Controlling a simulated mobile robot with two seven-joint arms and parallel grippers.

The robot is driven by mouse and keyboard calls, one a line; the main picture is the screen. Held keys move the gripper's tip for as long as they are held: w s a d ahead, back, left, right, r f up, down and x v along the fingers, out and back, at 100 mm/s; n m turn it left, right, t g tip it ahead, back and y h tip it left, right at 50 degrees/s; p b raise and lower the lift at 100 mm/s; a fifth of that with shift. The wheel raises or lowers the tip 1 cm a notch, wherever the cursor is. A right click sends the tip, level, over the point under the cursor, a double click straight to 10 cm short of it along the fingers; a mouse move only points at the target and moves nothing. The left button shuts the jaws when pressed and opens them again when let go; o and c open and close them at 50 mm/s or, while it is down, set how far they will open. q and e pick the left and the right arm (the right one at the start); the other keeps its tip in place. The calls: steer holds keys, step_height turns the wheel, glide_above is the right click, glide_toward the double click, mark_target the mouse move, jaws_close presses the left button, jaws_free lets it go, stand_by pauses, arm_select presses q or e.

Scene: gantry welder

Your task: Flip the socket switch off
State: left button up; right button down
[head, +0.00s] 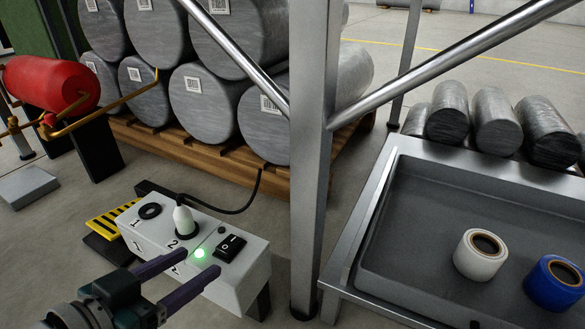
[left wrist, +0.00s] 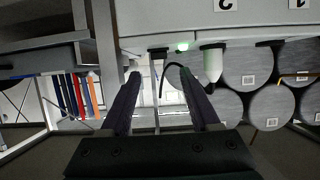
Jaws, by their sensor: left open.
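The socket box (head: 240,285) is white, with numbered sockets, and sits low near the metal post. Its black rocker switch (head: 230,248) is at the right end of the top, beside a glowing green light (head: 199,253). A white plug (head: 183,218) stands in socket 2. My left gripper (head: 198,264) is open and empty, its fingertips in front of the box near the light. In the left wrist view, the box (left wrist: 190,18) appears upside down above the open fingers (left wrist: 159,75); the dark switch (left wrist: 158,52) shows beyond and between the fingertips. My right gripper is not in view.
A metal post (head: 312,160) with slanted braces rises just right of the box. A grey tray table (head: 410,295) holds a white roll (head: 480,255) and a blue roll (head: 555,283). Grey cylinders (head: 205,100) on a pallet stand behind. A black cable (head: 245,205) runs behind the box.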

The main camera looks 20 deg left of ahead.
mark_target(227, 245)
arm_select(q)
steer(key=b+x, duration=0.3)
steer(key=x, duration=0.3)
steer(key=shift+w+d+f+b, duration=0.1)
steer(key=shift+f+b, duration=0.15)
steer(key=shift+b, duration=0.1)
steer(key=shift+w, duration=0.4)
steer(key=shift+c, duration=0.2)
jaws_close()
